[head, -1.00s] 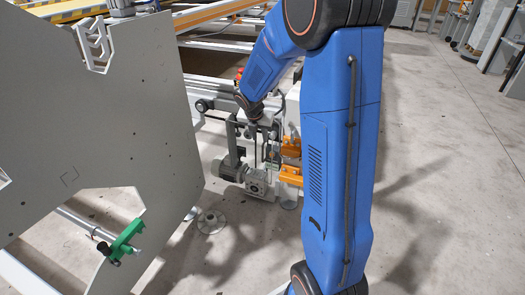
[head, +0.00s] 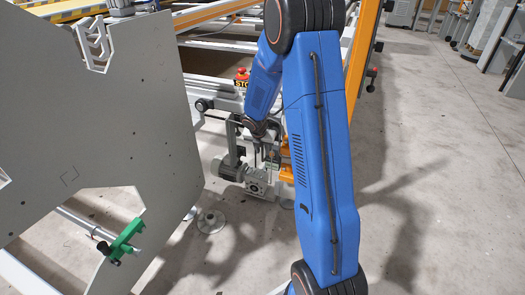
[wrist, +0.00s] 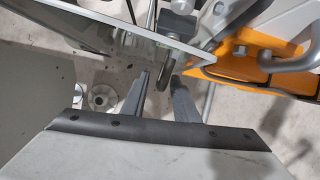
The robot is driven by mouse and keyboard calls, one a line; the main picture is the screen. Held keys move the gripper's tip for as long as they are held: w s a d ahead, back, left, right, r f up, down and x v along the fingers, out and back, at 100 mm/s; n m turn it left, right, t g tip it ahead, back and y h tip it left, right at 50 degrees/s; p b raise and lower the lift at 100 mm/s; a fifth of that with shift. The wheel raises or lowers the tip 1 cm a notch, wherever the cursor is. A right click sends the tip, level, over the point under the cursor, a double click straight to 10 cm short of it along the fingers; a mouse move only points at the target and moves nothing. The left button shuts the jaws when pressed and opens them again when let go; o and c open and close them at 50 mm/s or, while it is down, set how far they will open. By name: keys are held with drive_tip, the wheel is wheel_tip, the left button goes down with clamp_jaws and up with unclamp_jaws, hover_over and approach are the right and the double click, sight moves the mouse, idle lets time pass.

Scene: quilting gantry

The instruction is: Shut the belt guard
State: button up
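I cannot tell for sure which part is the belt guard. A thin pale grey panel (wrist: 150,38) crosses the top of the wrist view, seen nearly edge-on, and may be it. My gripper (wrist: 161,77) points at its lower edge with its two dark fingers apart. A dark rounded tab (wrist: 162,79) shows between or just beyond the fingertips; I cannot tell whether they touch it. In the head view, my gripper is small and partly hidden by my arm, beside the machine's end above a grey motor (head: 228,168).
An orange part (wrist: 245,55) with a grey bar handle (wrist: 292,60) lies close right of my fingers. A large grey plate (head: 95,130) with a green clamp (head: 124,240) fills the left. A red stop button (head: 242,74) sits on the machine.

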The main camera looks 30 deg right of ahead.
clamp_jaws()
idle(1.4)
